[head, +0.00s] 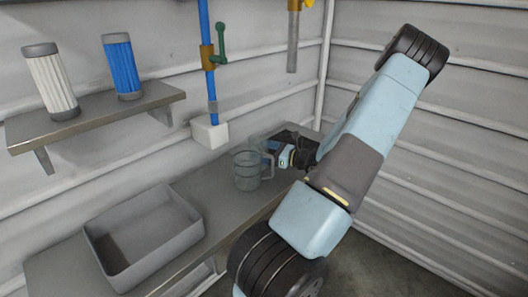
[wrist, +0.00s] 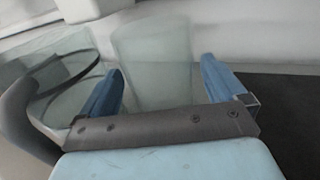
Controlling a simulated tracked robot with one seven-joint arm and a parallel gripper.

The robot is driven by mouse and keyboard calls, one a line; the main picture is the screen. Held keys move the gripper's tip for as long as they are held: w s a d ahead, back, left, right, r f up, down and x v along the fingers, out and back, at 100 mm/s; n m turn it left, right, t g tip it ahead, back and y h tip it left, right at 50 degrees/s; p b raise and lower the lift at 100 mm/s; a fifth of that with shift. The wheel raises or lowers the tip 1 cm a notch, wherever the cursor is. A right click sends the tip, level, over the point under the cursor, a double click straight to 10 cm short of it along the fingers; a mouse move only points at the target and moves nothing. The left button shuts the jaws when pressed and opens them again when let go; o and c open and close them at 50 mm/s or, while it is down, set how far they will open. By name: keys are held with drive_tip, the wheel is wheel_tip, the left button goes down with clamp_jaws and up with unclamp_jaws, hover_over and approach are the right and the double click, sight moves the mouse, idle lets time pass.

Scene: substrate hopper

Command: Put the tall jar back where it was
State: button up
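The tall jar (wrist: 152,62) is clear, faintly greenish glass and stands upright in the wrist view. In the head view it is a faint shape (head: 257,143) behind the jug, partly hidden by it and my gripper. My gripper (head: 272,152) is low over the bench from the right. In the wrist view its blue fingers (wrist: 163,78) are apart, one on each side of the jar, with a gap at the right finger. Whether the left finger touches the jar I cannot tell.
A glass jug (head: 246,172) with a handle stands close in front of the jar; its rim shows at left in the wrist view (wrist: 62,72). A grey bin (head: 190,242) sits on the bench (head: 205,188). A wall shelf (head: 95,117) holds white and blue ribbed cylinders. A blue pipe (head: 206,75) rises behind.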

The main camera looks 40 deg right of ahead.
idle(0.4)
drive_tip(key=v, duration=1.3)
drive_tip(key=shift+r, duration=0.25)
drive_tip(key=shift+s+d, duration=0.2)
drive_tip(key=shift+s, duration=0.15)
drive_tip(key=shift+c, duration=0.9)
drive_tip(key=shift+w+a+r+g+h, duration=0.15)
drive_tip(key=shift+r+g, duration=0.15)
drive_tip(key=shift+g, duration=0.15)
drive_tip(key=shift+w+a+r+g+h, duration=0.1)
drive_tip(key=shift+r+g+h, duration=0.05)
drive_tip(key=shift+r+g, duration=0.25)
wheel_tip(320, 180, up, 6)
drive_tip(key=g+h, duration=0.1)
drive_tip(key=g, duration=0.2)
drive_tip(key=shift+t, duration=0.35)
drive_tip(key=x, duration=1.4)
drive_tip(key=shift+w+d+f, duration=0.15)
drive_tip(key=shift+w, duration=0.1)
drive_tip(key=c, duration=1.2)
drive_tip(key=shift+c, duration=0.2)
